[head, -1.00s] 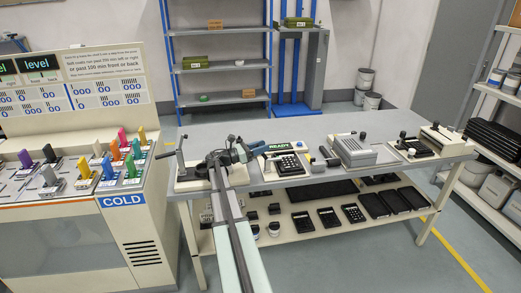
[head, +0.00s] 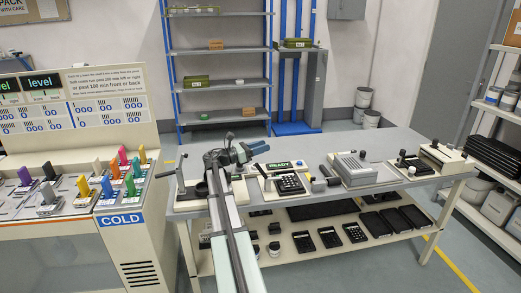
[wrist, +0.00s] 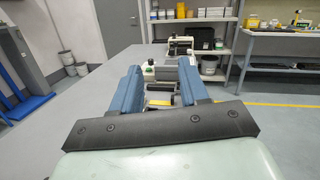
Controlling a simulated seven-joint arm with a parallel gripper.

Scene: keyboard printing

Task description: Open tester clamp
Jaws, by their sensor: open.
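The tester (head: 278,165) is a pale unit with a lit "READY" sign on the bench, with a dark keypad (head: 290,184) in front of it. I cannot make out its clamp surely; a dark upright handle (head: 265,180) stands at the keypad's left. My gripper (head: 255,148) is above the bench, just left of and behind the tester in the head view. Its blue fingers (wrist: 157,88) are apart and empty in the wrist view. Pale units with dark bars show beyond and between them. My arm hides part of the bench.
A pale station with a dark lever (head: 180,178) stands at the bench's left end. A grey ribbed unit (head: 352,168) and another pale unit (head: 440,157) stand to the right. The bench top (head: 385,143) behind them is clear. Keypads and trays lie on the lower shelf.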

